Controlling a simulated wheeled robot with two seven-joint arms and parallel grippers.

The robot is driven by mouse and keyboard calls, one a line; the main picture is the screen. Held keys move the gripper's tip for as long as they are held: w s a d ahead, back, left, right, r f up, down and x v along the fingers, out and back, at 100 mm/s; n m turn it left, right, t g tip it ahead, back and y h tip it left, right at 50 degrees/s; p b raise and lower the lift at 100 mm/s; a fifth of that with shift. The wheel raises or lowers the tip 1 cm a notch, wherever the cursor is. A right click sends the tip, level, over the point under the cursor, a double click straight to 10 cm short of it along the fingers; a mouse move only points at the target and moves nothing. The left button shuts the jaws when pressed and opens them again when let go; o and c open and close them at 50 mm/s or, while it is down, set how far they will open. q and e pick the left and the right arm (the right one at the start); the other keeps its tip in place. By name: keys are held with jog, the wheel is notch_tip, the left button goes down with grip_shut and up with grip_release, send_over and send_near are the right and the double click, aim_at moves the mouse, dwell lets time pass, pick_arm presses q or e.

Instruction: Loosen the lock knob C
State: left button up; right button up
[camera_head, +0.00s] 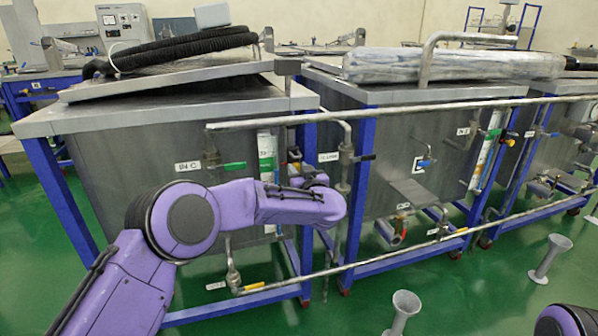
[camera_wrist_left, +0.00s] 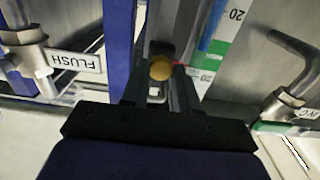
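A round yellow knob (camera_wrist_left: 161,68) shows in the left wrist view. I take it for the lock knob, though I see no letter on it. My left gripper (camera_wrist_left: 160,88) points at it with its two dark fingers apart, one on each side of the knob. I cannot tell whether they touch it. In the head view my purple left arm reaches to the front of the left tank (camera_head: 140,165), and its wrist hides most of the gripper and the knob. My right gripper is not in view.
A horizontal pipe (camera_head: 400,107) runs across the tank fronts, with a green-handled valve (camera_head: 233,166) below it. A blue post (camera_wrist_left: 118,50), a FLUSH label (camera_wrist_left: 76,62) and a level scale (camera_wrist_left: 213,45) flank the fingers. A grey funnel-shaped stand (camera_head: 403,310) is on the green floor.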

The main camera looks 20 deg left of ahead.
pick_arm(q)
grip_shut()
